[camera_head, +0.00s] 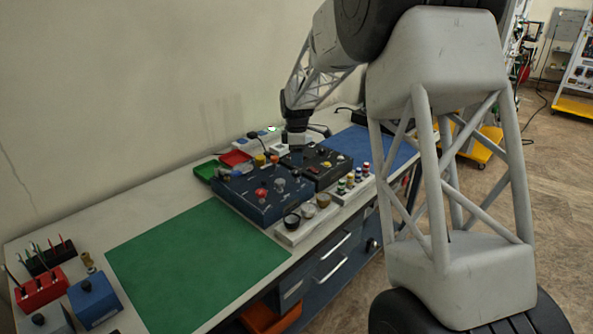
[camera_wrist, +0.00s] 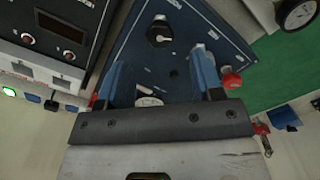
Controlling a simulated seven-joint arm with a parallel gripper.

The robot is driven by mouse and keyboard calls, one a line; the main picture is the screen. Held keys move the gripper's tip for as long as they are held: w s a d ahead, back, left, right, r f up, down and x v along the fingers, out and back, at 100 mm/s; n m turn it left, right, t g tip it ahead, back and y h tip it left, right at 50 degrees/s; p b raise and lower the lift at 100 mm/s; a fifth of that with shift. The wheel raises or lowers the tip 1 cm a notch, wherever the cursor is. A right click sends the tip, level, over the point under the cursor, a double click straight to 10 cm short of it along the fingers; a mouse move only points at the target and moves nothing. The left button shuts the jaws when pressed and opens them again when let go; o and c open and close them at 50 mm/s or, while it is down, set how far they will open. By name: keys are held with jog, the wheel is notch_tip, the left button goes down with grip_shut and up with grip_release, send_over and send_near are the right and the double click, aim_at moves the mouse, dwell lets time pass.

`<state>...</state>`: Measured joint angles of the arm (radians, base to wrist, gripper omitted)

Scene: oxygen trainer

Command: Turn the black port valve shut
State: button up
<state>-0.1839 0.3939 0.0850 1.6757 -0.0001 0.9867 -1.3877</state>
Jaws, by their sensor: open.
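A blue panel box (camera_head: 249,205) stands on the bench in the head view, with red and grey knobs on top. The same blue panel (camera_wrist: 135,45) fills the middle of the wrist view. On it is a black knob with a pale mark (camera_wrist: 160,32), which looks like the black port valve. A red knob (camera_wrist: 231,82) is to its right. My gripper (camera_wrist: 162,68) is open, its two blue fingers apart and nothing seen held between them. The black knob appears above the gap between the fingertips, apart from them. In the head view my gripper (camera_head: 297,154) is over the equipment, its fingertips unclear.
A dark panel box (camera_head: 318,166) is beside the blue one; a dark panel with red-ringed knobs (camera_wrist: 60,38) is at left in the wrist view. Round gauges (camera_head: 292,221) stand in front. A green mat (camera_head: 195,260) is clear. Red and green trays (camera_head: 236,157) lie behind, near the wall.

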aim_at(297, 171)
jog(key=shift+f, duration=3)
jog(key=c, duration=0.9)
